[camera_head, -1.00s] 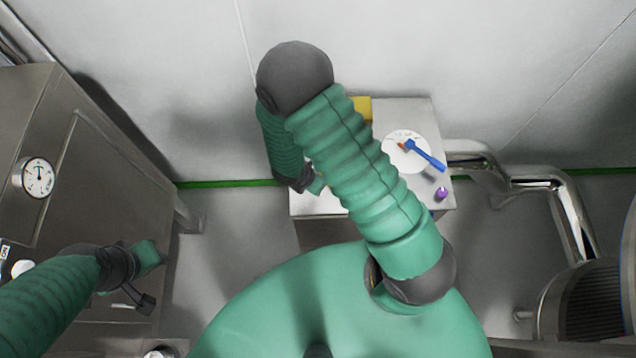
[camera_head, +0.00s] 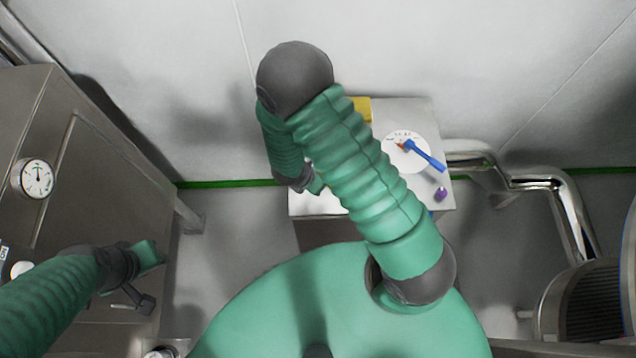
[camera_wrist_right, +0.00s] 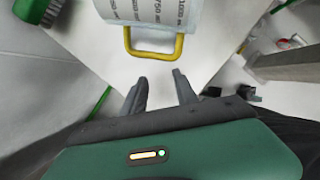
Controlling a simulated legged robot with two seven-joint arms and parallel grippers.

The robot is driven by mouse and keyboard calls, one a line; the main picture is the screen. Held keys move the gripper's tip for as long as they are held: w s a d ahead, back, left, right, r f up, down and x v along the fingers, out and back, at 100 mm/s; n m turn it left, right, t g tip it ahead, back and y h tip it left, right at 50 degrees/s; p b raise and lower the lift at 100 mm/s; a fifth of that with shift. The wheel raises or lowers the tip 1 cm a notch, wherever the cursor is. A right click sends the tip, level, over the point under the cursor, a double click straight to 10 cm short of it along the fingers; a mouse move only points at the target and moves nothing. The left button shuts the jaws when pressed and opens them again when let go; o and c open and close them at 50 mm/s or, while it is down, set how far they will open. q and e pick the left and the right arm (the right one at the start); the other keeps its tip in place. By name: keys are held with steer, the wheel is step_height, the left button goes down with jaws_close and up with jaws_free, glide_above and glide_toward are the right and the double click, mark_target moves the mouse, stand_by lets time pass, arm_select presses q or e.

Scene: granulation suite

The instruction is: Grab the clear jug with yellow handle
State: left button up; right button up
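The clear jug (camera_wrist_right: 150,12) with printed volume marks shows at the top of the right wrist view, partly cut off by the frame. Its yellow handle (camera_wrist_right: 153,54) points toward my right gripper (camera_wrist_right: 160,82). The right gripper is open and empty, with its two dark fingers just short of the handle and not around it. In the head view my right arm covers the jug, and the right gripper's fingers are mostly hidden. My left gripper (camera_head: 152,254) is at the left in front of the steel cabinet; its finger opening cannot be made out.
A small steel table (camera_head: 405,112) stands against the wall. On it are a white round plate (camera_head: 398,155), a blue-handled brush (camera_head: 428,156), a purple item (camera_head: 441,194) and a yellow item (camera_head: 362,108). A green brush (camera_wrist_right: 32,10) shows in the wrist view. Steel pipes (camera_head: 540,184) run at right.

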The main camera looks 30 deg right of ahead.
steer(key=o, duration=0.9)
